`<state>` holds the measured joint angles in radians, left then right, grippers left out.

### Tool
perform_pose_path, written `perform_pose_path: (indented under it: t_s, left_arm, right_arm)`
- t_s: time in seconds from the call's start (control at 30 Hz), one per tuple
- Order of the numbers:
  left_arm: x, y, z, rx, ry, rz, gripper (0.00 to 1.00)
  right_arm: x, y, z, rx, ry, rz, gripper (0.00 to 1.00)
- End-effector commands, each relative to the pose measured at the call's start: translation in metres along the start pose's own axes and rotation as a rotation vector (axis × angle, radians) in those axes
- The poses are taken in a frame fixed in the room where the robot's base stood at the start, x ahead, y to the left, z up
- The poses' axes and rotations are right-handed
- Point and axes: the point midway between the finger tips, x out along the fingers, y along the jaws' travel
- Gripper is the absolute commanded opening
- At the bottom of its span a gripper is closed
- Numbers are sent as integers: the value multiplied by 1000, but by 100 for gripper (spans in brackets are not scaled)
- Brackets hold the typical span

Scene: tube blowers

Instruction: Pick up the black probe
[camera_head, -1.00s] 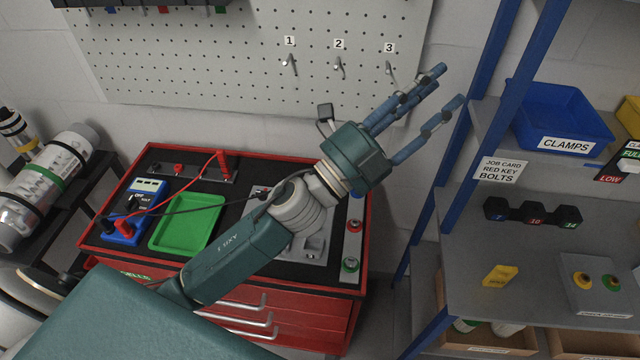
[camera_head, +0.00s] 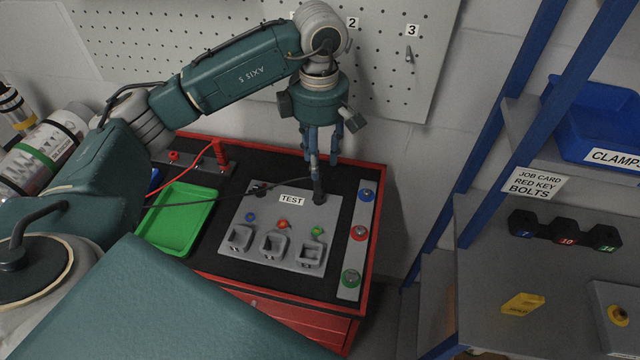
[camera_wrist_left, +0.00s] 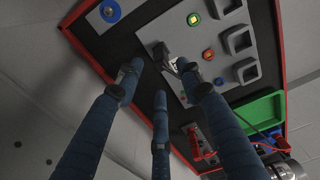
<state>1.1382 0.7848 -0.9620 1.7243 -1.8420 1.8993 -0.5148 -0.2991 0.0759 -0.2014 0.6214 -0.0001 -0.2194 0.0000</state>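The black probe (camera_head: 319,196) shows as a dark piece at the upper right of the grey TEST panel (camera_head: 332,212), on the black bench top. It also shows in the left wrist view (camera_wrist_left: 161,54), beyond the fingertips. My left gripper (camera_head: 319,160) points down just above it. Its blue fingers are spread in the left wrist view (camera_wrist_left: 160,80); no grip on the probe shows, though contact is unclear in the head view. A black cable (camera_head: 205,202) runs across the bench to a dark piece (camera_head: 258,188) on the panel. My right gripper is not in view.
A green tray (camera_head: 180,222) and a red probe (camera_head: 220,152) with a red cable lie left of the panel. A button strip (camera_head: 345,255) is on its right. The pegboard (camera_head: 400,90) stands behind, and a blue-framed shelf (camera_head: 490,140) rises at right.

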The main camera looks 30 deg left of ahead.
Motion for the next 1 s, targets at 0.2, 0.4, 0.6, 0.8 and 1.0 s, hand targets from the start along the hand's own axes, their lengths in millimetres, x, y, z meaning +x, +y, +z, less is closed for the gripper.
perform_pose_path:
  t_s: [0.2, 0.4, 0.6, 0.8, 1.0]
  left_arm:
    - [26, -1, 1, 0, -2, -1, 38]
    - [44, -4, 0, 1, -2, -6, 38]
    - [73, -4, 0, 0, -4, -4, 38]
    - [82, -3, 1, 1, -5, 0, 38]
    - [82, -3, 1, 1, -5, 0, 22]
  right_arm:
    - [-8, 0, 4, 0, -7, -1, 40]
    - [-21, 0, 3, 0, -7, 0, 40]
    - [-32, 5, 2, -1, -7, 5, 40]
    - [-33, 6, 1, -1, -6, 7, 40]
    - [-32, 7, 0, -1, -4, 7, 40]
